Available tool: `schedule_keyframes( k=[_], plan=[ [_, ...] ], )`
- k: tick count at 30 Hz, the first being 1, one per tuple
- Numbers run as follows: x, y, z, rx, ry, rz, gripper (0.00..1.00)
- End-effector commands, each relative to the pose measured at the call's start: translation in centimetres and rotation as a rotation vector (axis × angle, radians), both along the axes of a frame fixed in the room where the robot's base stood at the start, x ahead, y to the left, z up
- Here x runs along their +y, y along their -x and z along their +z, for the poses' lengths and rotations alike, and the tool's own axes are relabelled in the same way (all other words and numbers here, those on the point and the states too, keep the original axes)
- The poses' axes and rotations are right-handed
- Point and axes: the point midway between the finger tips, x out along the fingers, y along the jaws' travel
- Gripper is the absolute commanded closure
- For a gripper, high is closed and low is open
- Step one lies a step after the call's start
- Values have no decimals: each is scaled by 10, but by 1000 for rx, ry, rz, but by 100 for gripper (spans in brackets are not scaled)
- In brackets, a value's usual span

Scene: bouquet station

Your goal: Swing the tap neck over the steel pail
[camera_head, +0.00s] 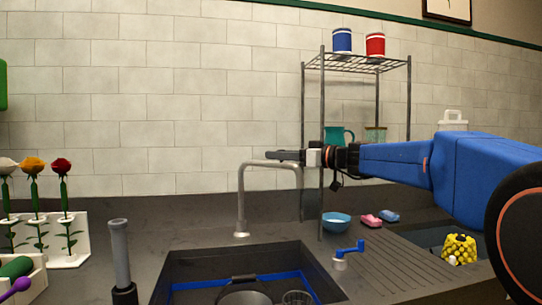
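The grey tap neck (241,200) rises from the counter behind the sink and arches to the right. Its far end is hard to make out near the rack's post. The steel pail (245,298) stands in the left sink basin, its dark handle near the back rim and its lower part cut off by the picture edge. My gripper (283,155) points left at the top of the tap neck, just above or in front of its arch. I cannot tell whether it touches the neck or how far its fingers are apart. A blue tap lever (350,248) stands right of the basin.
A wire rack (322,120) with blue and red tins on top stands behind my arm. A teal bowl (336,221) and pink and blue sponges sit near its foot. A glass (297,297) is beside the pail. A grey upright tube (120,255) and flowers (62,165) are at left.

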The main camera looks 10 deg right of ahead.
Motion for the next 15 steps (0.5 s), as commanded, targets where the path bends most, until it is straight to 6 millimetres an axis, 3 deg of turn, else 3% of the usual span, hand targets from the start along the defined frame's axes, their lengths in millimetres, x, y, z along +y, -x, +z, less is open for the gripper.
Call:
schedule_keyframes(
  k=[6, 15],
  plan=[
    [19, -18, 0, 0, 0, 2, 63],
    [25, -24, 0, 0, 0, 0, 63]
  ],
)
